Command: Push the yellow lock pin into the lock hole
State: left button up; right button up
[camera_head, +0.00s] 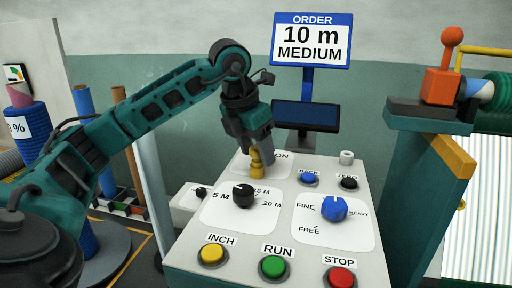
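The yellow lock pin (257,165) stands at the back of the white control panel (185,254), beside a label that ends in "ON". My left gripper (253,146) points down directly over the pin, at its top. The fingertips meet or overlap the pin's upper part, and I cannot tell whether they grip it or only touch it. The lock hole is not visible; the pin and gripper may cover it. My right gripper is not in view.
The panel carries a black length dial (243,195), a blue dial (334,208), and yellow (213,254), green (273,266) and red (340,277) buttons. An order sign (312,40) reads "10 m MEDIUM". An orange lever (440,82) stands at right.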

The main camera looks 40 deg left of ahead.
pick_arm(q)
jog(key=shift+o, duration=0.3)
jog(key=shift+r, duration=0.1)
jog(key=p+v, duration=0.3)
jog(key=v, duration=0.9)
jog(key=shift+r, duration=0.35)
jog(key=shift+s, duration=0.1)
